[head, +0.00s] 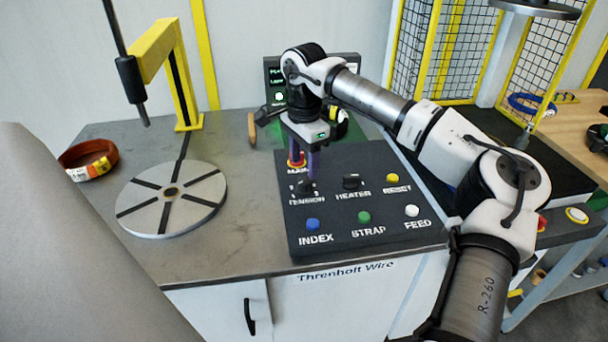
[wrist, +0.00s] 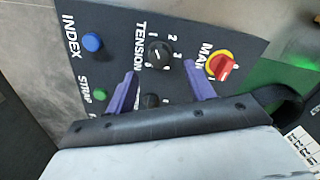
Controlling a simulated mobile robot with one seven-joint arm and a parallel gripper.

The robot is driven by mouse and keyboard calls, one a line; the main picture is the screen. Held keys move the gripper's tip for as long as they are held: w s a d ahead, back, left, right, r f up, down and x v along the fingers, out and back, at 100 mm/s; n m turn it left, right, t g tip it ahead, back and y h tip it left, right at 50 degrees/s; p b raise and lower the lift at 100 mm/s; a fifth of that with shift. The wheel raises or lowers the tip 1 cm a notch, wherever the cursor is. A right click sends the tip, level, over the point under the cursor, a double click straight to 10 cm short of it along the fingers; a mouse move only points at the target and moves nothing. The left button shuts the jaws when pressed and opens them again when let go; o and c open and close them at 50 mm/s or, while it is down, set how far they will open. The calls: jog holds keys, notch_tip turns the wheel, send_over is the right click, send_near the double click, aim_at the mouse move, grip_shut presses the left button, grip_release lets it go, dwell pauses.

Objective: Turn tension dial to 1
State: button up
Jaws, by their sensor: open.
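The tension dial (wrist: 160,53) is a round black knob on the dark control panel, with white numbers around it and the word TENSION beside it. It has a pale mark, but I cannot tell surely which number it points to. My gripper (wrist: 161,74) is open, its two purple fingers apart on either side of the dial's line, with nothing between them. In the head view my gripper (head: 306,172) points down over the dial (head: 303,188), partly hiding it. I cannot tell whether the fingers touch it.
The black heater dial (head: 352,182) is just right of the tension dial. The red-and-yellow main switch (wrist: 222,66) is close behind my fingers. Blue index (head: 312,225), green strap (head: 364,217) and white feed (head: 412,211) buttons line the front. A round turntable (head: 145,212) stands left.

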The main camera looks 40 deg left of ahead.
aim_at(304, 181)
notch_tip(304, 181, up, 9)
jog(key=shift+b, duration=0.3)
dwell(0.4)
